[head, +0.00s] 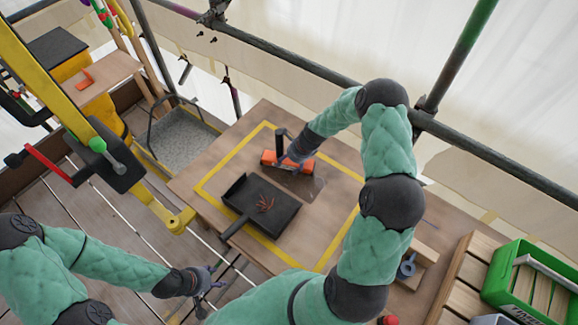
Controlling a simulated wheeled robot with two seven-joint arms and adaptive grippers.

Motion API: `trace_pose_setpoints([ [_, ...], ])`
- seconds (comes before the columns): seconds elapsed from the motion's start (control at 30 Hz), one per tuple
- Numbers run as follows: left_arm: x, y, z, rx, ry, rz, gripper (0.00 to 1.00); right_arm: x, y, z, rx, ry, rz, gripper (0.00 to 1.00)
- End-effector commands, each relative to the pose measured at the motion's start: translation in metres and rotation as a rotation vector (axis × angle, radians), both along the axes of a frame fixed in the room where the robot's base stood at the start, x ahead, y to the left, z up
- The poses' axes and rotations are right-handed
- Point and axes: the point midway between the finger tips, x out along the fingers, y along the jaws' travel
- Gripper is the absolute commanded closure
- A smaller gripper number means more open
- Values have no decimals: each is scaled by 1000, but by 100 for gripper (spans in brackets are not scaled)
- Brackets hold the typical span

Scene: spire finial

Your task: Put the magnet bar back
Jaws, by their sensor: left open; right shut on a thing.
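The magnet bar, an orange bar with a dark upright handle (281,139), is on the wooden board inside the yellow outline. My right gripper (287,162) is at the bar and shut on it; the gripper and arm hide part of it. Whether the bar touches the board I cannot tell. A greyish sheet or patch (304,185) lies just below it. A black dustpan-like tray (262,205) with thin reddish pieces in it lies beside the bar. My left gripper (212,282) is open and empty, low over the plank floor, left of the board.
A green crate (527,285) stands on wooden slats at the lower right. A blue-grey ring-shaped object (406,268) sits on a small wood block nearby. Scaffold poles (300,62) cross behind the board. A yellow machine with a red lever (48,164) stands at left, beside a grey mesh tray (182,139).

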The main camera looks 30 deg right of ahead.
Motion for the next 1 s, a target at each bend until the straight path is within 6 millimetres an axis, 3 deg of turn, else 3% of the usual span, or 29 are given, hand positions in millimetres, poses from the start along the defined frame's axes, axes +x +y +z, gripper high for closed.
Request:
trace_pose_setpoints([
  [0.1, 0, 0, -6, 0, 0, 0, 48, 0, 0, -16, 0, 0, -1, 84],
  [0.5, 0, 0, -7, 0, 0, 0, 48, 0, 0, -19, -1, -1, 0, 84],
  [0.53, 0, 0, -6, 0, 0, 0, 48, 0, 0, -19, 0, 0, 0, 23],
  [0.6, 0, 0, -6, 0, 0, 0, 48, 0, 0, -19, 0, 0, 0, 8],
  [1.0, 0, 0, -5, 0, 0, 0, 48, 0, 0, -16, 0, 0, 0, 8],
])
